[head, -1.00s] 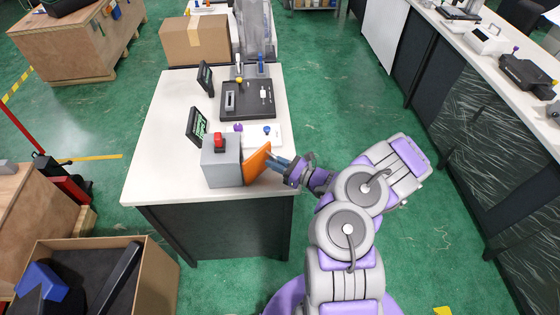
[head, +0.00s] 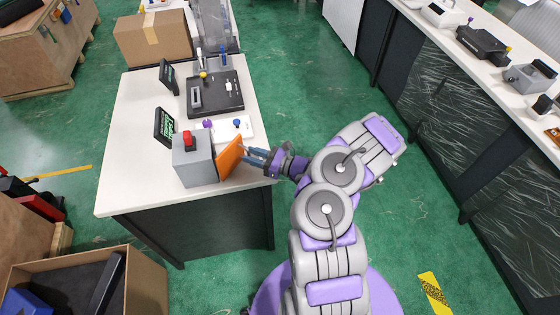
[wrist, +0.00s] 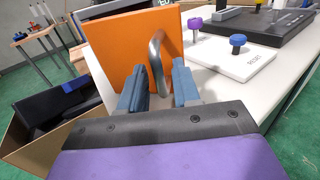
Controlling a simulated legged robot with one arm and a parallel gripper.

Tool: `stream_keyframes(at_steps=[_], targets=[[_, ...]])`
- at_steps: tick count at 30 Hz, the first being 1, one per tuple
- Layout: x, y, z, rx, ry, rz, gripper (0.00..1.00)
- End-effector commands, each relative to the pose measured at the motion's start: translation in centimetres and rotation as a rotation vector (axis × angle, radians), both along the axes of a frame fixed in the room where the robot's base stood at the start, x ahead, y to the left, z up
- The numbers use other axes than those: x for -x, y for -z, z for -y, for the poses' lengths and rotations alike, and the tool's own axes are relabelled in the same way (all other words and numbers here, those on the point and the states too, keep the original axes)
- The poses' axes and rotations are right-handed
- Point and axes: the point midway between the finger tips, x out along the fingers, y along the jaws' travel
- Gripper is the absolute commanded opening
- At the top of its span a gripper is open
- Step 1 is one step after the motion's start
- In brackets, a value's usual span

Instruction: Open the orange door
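The orange door (head: 230,158) is on the right side of a grey box (head: 197,166) with a red button (head: 188,141) on top. In the head view the door stands out at an angle from the box. In the wrist view the orange door (wrist: 115,55) fills the upper left and carries a curved grey handle (wrist: 157,62). My gripper (head: 250,155) is at the door's outer face. In the wrist view the two blue fingers of my gripper (wrist: 159,88) are apart, with the handle between them. Firm contact with the handle cannot be told.
The box stands near the front edge of a white table (head: 125,150). A white plate with knobs (head: 236,130), a black tray (head: 212,95) and small screens (head: 165,127) are close by. A cardboard box (head: 150,290) is at lower left. Green floor is free to the right.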

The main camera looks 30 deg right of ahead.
Motion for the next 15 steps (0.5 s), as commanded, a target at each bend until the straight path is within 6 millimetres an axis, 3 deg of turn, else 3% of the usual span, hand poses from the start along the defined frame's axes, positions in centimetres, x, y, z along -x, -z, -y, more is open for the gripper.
stream_keyframes(at_steps=[15], targets=[[8.9, 0.0, 7.2, 0.0, 0.006, -0.003, 0.32]])
